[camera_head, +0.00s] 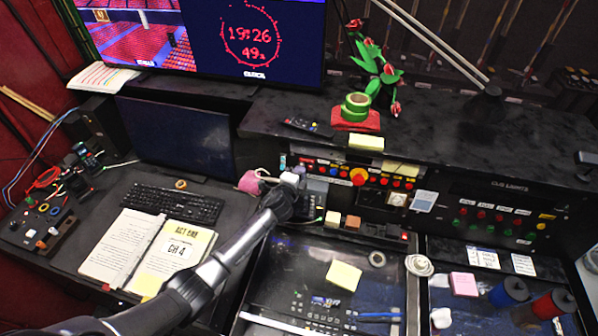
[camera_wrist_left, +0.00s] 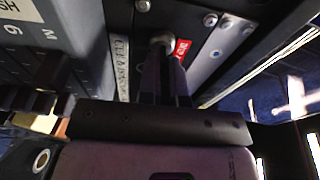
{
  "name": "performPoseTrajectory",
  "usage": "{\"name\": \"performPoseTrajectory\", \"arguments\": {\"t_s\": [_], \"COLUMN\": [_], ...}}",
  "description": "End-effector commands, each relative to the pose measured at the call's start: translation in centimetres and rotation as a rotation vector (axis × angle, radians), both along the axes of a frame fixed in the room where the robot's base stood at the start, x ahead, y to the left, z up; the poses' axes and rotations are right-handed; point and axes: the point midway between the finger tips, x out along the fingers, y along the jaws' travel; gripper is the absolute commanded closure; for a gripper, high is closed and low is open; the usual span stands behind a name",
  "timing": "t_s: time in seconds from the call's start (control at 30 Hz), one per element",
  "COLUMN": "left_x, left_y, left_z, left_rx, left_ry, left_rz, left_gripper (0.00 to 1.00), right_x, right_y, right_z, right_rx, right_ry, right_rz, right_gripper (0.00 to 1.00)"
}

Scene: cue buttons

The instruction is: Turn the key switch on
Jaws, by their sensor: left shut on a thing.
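In the left wrist view, the key switch (camera_wrist_left: 162,41) is a small round metal piece on a grey panel, with a red label (camera_wrist_left: 182,48) beside it. The dark fingers of my left gripper (camera_wrist_left: 164,62) reach up to it from below and are shut on its key, hiding most of it. In the head view my left gripper (camera_head: 292,186) is at the left end of the control panel (camera_head: 358,176). The key switch is hidden behind the gripper there. My right gripper is not in view.
A pink object (camera_head: 248,182) sits just left of my gripper. A keyboard (camera_head: 172,203) and an open book (camera_head: 150,250) lie on the desk at left. Red and blue cylinders (camera_head: 508,292) stand at lower right. A green plant (camera_head: 378,85) is on the upper ledge.

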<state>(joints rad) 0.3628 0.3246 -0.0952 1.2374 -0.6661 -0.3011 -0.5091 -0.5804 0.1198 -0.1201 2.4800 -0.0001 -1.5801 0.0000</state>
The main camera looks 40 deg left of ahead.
Motion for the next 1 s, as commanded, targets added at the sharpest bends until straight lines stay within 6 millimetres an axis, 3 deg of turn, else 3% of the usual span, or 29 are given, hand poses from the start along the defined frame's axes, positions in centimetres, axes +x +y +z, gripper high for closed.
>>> {"name": "performPoseTrajectory", "arguments": {"t_s": [0.6, 0.63, 0.87, 1.0], "left_x": [0.00, 0.00, 0.00, 0.00], "left_y": [-0.01, -0.01, -0.01, -0.01], "left_z": [-0.05, -0.05, -0.04, -0.03], "left_rx": [0.035, 0.035, 0.033, 0.033], "left_ry": [0.016, 0.016, 0.015, 0.015], "left_rz": [-0.006, -0.006, -0.005, -0.005], "left_gripper": [1.00, 0.93, 0.71, 0.69], "right_x": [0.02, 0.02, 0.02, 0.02], "right_y": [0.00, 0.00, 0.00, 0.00], "right_z": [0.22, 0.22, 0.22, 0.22], "right_rx": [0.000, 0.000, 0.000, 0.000], "right_ry": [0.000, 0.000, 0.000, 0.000], "right_rz": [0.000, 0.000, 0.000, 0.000], "right_gripper": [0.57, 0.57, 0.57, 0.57]}}
